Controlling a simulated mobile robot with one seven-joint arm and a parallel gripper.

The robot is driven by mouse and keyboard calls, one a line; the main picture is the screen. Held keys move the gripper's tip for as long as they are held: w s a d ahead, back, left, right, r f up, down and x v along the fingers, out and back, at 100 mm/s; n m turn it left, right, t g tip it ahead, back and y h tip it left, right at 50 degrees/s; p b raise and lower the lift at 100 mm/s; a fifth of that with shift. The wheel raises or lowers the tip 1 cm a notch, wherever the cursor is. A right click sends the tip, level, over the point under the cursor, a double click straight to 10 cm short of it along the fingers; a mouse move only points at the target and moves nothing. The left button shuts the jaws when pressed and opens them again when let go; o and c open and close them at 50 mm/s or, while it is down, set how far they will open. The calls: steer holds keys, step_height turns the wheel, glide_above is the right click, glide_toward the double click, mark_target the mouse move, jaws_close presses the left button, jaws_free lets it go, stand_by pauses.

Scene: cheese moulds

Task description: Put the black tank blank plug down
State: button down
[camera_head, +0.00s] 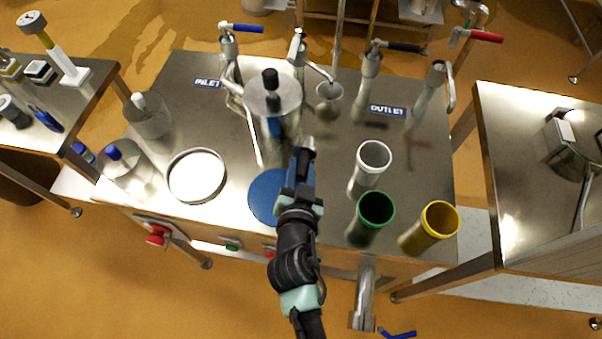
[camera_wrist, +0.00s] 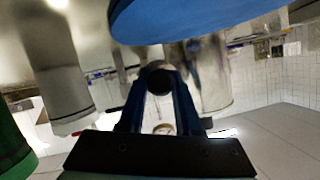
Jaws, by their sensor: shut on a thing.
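My gripper (camera_head: 302,165) is over the middle of the steel table, just right of the round blue disc (camera_head: 263,198). It is shut on the black tank blank plug (camera_head: 308,144). In the wrist view the plug's dark round end (camera_wrist: 160,81) sits between the two blue fingers. The blue disc (camera_wrist: 190,18) crosses the top of that view, apart from the plug. My arm hides part of the disc in the head view. I cannot tell how high the plug is above the table.
A steel tank (camera_head: 272,103) with a black top knob stands behind my gripper. White-rimmed (camera_head: 373,156), green (camera_head: 375,210) and yellow (camera_head: 438,219) tubes stand to the right. A round white-filled dish (camera_head: 197,176) lies left. Taps labelled INLET and OUTLET line the back.

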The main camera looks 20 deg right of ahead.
steer(key=shift+f, duration=0.9)
steer(key=shift+f, duration=0.15)
steer(key=c, duration=0.6)
jaws_free()
steer(key=shift+r, duration=0.25)
steer(key=b+v, duration=0.2)
steer(key=v, duration=1)
steer(key=shift+f, duration=0.15)
